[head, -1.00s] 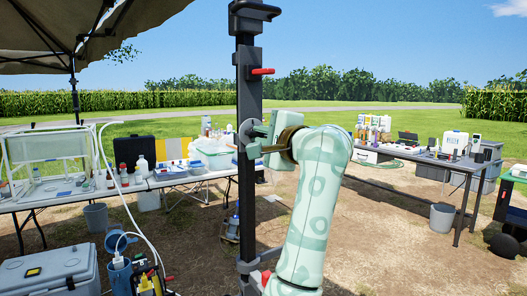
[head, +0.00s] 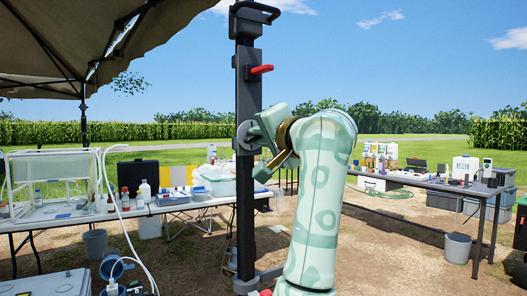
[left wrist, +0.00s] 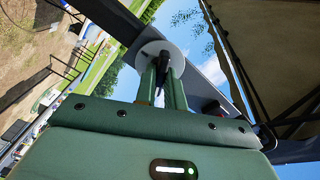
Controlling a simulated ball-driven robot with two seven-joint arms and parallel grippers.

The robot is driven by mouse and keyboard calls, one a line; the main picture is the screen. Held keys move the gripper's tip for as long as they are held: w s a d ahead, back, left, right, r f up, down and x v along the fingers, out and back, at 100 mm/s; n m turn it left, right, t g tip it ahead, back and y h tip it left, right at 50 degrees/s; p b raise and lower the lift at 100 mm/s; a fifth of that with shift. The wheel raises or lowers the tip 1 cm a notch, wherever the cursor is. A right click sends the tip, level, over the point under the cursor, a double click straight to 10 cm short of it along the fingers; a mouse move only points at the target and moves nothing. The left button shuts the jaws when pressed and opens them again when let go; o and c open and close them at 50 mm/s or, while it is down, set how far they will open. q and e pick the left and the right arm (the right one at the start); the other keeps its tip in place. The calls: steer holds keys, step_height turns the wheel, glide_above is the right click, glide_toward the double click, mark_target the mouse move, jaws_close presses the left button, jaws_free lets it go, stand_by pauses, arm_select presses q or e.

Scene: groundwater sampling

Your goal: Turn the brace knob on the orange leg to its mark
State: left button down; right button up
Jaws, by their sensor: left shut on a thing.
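A tall dark post (head: 246,80) stands upright in the middle of the head view. It looks dark grey, and I see no orange on it. A round pale disc with a dark knob sits on its side; the disc (left wrist: 150,50) and knob (left wrist: 164,62) show in the left wrist view. My left gripper (head: 257,134) is shut on the knob, its two green fingers (left wrist: 163,88) on either side of it. The gripper is tilted in the head view. The fingers partly hide the knob, and I cannot make out a mark. My right gripper is not in view.
A red handle (head: 262,70) juts from the post above the gripper. Tables with sampling gear stand left (head: 168,208) and right (head: 430,185). A canopy (head: 70,45) hangs at upper left. A pale cooler (head: 45,285) is at lower left.

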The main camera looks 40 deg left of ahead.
arm_select(q)
steer(key=n+b, duration=0.6)
steer(key=n, duration=0.6)
steer(key=shift+w+f+b, duration=0.1)
steer(key=shift+f+b, duration=0.05)
steer(key=shift+b, duration=0.2)
steer(key=c, duration=1.4)
jaws_free()
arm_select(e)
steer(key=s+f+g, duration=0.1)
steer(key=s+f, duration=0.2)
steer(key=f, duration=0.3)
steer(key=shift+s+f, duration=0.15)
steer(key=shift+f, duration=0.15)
